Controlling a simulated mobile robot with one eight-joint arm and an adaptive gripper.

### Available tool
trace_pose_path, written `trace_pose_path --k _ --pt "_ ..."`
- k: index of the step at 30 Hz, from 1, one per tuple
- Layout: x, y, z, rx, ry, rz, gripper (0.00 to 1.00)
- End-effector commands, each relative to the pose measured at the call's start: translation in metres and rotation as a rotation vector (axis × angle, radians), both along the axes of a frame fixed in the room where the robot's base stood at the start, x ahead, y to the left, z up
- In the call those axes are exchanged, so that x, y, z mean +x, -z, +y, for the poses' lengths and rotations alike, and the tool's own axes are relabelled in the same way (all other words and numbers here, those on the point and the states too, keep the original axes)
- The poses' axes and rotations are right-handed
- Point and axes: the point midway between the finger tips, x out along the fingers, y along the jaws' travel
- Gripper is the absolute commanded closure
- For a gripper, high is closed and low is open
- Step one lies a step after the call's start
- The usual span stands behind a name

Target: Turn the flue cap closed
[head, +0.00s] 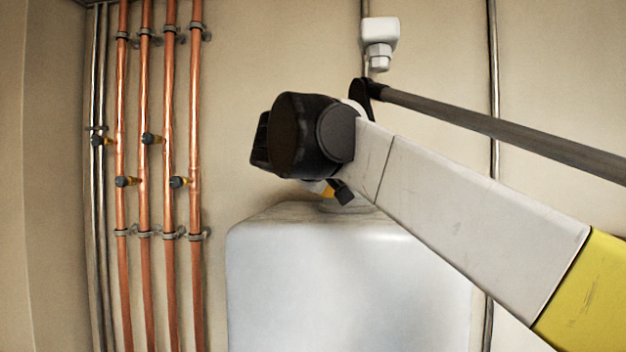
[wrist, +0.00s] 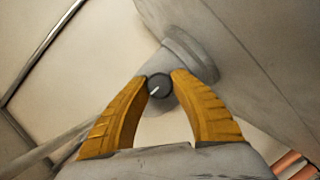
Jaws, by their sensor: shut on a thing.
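The flue cap (wrist: 159,87) shows in the wrist view as a small dark round knob with a white pointer mark. It sits at a grey stub (wrist: 190,55) on the pale tank. My gripper (wrist: 160,80) has its two yellow fingers on either side of the cap, tips against it, shut on it. In the head view my gripper (head: 327,191) is just above the top of the white tank (head: 345,270), mostly behind my dark wrist. The cap is hidden there.
Several copper pipes (head: 145,80) with small dark-and-yellow valves run up the wall at the left. A white fitting (head: 379,40) is on the wall above my arm. A grey pipe (head: 493,75) runs up the wall at the right.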

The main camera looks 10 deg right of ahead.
Motion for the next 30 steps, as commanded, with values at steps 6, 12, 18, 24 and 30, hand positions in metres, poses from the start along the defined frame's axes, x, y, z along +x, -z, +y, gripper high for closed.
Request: trace_pose_path --k 6,12,18,24,30 --pt "0.000 0.000 0.000 0.001 0.000 -0.001 0.48" --pt "0.000 0.000 0.000 0.001 0.000 -0.001 0.48" --pt "-0.008 -0.002 0.006 0.001 -0.001 0.000 0.48" --pt "-0.040 -0.010 0.032 0.001 -0.004 0.000 0.48" --pt "-0.073 -0.019 0.056 0.002 -0.004 0.000 0.48"
